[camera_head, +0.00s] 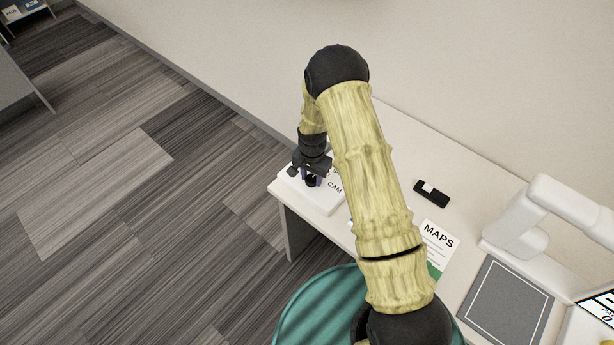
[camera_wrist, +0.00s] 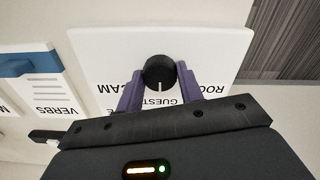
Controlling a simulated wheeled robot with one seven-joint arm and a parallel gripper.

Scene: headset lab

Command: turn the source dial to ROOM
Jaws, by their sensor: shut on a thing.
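The source dial (camera_wrist: 159,73) is a round black knob with a white pointer line, on a white panel (camera_wrist: 105,62) near the table's left end. In the wrist view the line points down at the GUEST label, with CAM to its left and the partly hidden ROOM label to its right; the lettering appears upside down. My gripper (camera_wrist: 161,72) has its purple fingers on either side of the dial and is shut on it. In the head view my gripper (camera_head: 312,181) is over the panel (camera_head: 326,202), and my arm hides part of the table.
On the white table, a black object with a white patch (camera_head: 431,194), a MAPS sheet (camera_head: 437,240), a grey mat (camera_head: 507,303) and a white device (camera_head: 545,215) lie to the right. The wrist view shows a blue-topped VERBS card (camera_wrist: 46,88) beside the panel.

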